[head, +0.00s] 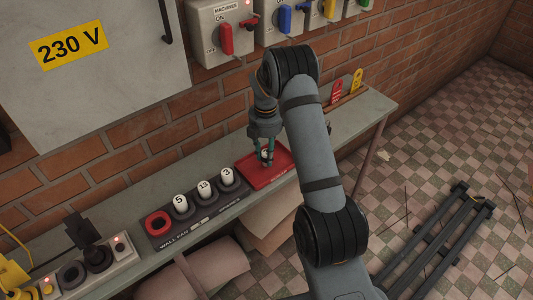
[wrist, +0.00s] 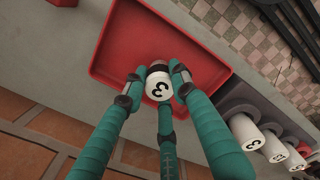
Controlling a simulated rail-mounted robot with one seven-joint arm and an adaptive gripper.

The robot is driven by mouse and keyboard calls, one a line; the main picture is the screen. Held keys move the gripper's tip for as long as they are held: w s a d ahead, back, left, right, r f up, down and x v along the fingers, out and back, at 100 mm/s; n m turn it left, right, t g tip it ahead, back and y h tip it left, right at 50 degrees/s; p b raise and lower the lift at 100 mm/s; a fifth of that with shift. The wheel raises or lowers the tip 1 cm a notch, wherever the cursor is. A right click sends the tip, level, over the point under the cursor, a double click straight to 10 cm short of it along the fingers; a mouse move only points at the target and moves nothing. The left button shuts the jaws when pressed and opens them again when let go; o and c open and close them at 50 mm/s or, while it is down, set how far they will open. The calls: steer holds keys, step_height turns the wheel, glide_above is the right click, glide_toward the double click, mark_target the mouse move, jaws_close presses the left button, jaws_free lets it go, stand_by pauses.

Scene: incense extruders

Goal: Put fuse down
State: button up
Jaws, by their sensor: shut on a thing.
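My gripper (head: 265,160) is at the red tray (head: 283,156) on the narrow bench. In the wrist view, its teal fingers (wrist: 158,84) are closed around a white fuse (wrist: 158,88) with a dark mark that looks like a 3. The fuse is over the floor of the tray (wrist: 99,45), near one of its sides. I cannot tell whether it touches the tray. In the head view the fingers mostly hide the fuse.
Left of the tray, a dark fuse rack (head: 197,224) holds white fuses marked 5, 13 and 3, and an empty red-ringed socket (head: 158,223). Switch boxes (head: 222,32) hang on the brick wall. Red and yellow tags (head: 337,92) stand at the bench's right end.

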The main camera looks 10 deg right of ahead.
mark_target(266, 152)
steer(key=shift+f, duration=0.1)
steer(key=shift+f+b, duration=0.3)
steer(key=o, duration=1.1)
steer(key=shift+o, duration=0.3)
steer(key=shift+r, duration=0.1)
step_height(266, 152, up, 13)
steer(key=shift+p, duration=0.45)
steer(key=shift+f, duration=0.25)
